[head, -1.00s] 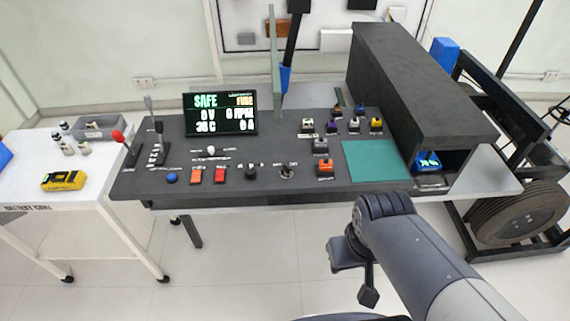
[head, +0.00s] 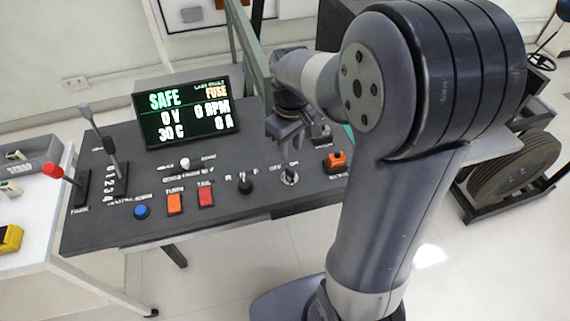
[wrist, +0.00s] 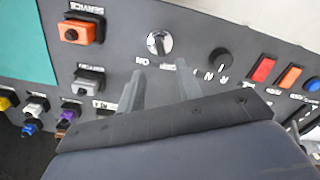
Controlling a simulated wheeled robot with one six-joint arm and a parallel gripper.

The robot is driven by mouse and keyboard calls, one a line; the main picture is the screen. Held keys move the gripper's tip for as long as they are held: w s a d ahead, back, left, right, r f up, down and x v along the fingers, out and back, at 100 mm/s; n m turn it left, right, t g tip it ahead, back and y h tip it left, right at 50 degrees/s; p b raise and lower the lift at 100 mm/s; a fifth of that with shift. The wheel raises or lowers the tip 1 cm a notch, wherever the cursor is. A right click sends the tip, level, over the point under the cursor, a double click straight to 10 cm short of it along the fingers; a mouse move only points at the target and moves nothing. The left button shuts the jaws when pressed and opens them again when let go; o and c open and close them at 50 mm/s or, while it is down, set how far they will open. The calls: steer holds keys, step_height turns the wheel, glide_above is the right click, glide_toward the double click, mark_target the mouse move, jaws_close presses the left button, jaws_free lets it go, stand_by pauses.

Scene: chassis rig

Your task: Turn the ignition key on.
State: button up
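The ignition key switch (head: 290,177) is a round silver switch with a dark key on the dark console, under OFF and ON labels. In the wrist view the key switch (wrist: 159,44) shows upside down, near the top middle, with ON beside it. My gripper (head: 294,143) is above and behind the switch in the head view. In the wrist view my gripper (wrist: 160,68) has two grey fingers spread apart with nothing between them. The fingers point toward the switch and appear apart from it. The key's exact angle is hard to make out.
A black selector knob (head: 245,183) and a red switch (head: 205,195) stand left of the key. An orange service plug (head: 336,160) stands right. The display (head: 186,113) reads SAFE, FUSE, 0 V, 0 RPM. A green upright panel (head: 249,55) rises close behind my gripper.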

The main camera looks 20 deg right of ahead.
mark_target(290, 169)
step_height(290, 169, down, 9)
steer(key=shift+r, duration=0.1)
steer(key=shift+c, duration=0.4)
jaws_close()
